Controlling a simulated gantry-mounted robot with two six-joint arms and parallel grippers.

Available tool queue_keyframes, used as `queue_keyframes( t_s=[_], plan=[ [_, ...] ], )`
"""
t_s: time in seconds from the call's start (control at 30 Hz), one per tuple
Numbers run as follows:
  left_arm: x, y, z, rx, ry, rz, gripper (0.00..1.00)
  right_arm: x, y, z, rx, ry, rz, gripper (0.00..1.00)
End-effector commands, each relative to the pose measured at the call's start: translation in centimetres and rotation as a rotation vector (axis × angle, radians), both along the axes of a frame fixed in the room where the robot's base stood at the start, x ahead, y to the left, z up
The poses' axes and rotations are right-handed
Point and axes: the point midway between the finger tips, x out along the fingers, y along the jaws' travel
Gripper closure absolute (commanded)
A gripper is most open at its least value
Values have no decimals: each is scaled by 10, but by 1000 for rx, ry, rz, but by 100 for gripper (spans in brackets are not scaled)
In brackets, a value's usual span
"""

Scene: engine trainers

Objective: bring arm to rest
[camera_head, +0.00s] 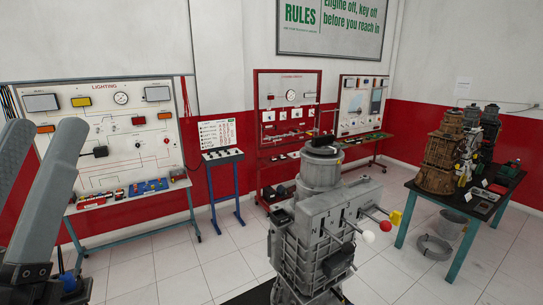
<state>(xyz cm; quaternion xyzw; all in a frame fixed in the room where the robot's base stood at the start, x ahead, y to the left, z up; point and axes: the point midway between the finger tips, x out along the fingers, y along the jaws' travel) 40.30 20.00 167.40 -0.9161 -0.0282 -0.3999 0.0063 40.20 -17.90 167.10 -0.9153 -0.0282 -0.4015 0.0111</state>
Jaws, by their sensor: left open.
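My left gripper (42,190) shows large at the lower left edge. Its two grey fingers point up and stand apart, with nothing between them. It is in front of the left end of the lighting board and well apart from the grey engine or gearbox unit (318,230) in the middle. That unit has a round top housing (321,165) and levers with red, yellow and white knobs (385,225). My right gripper is not in view.
A lighting trainer board (110,125) with a shelf stands at the left. A small blue stand (222,155) and two red-framed boards (287,105) line the back wall. A dark table (480,205) with engine parts is at the right, a bucket (452,225) beneath it. Tiled floor (180,270) lies open between.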

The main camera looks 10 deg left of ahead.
Motion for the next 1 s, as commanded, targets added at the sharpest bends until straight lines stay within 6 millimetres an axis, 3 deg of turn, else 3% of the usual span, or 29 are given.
queue_keyframes(
  t_s=[0.03, 0.07, 0.1, 0.2, 0.43, 0.57, 1.0],
  plan=[
    [-3, -18, -1, 14, -8, -102, 50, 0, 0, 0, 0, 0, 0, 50],
    [-3, -23, 17, 16, -13, -133, 50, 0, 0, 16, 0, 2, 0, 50],
    [-3, -21, 42, 14, -10, -122, 50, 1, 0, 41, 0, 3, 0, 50],
    [-2, -21, 78, 14, -8, -120, 50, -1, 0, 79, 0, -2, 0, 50],
    [-1, -21, 148, 15, -4, -118, 50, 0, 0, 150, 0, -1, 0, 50],
    [-1, -21, 159, 14, -4, -118, 50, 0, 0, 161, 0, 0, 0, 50],
    [-1, -20, 155, 14, -4, -118, 50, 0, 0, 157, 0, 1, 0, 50]
  ],
)
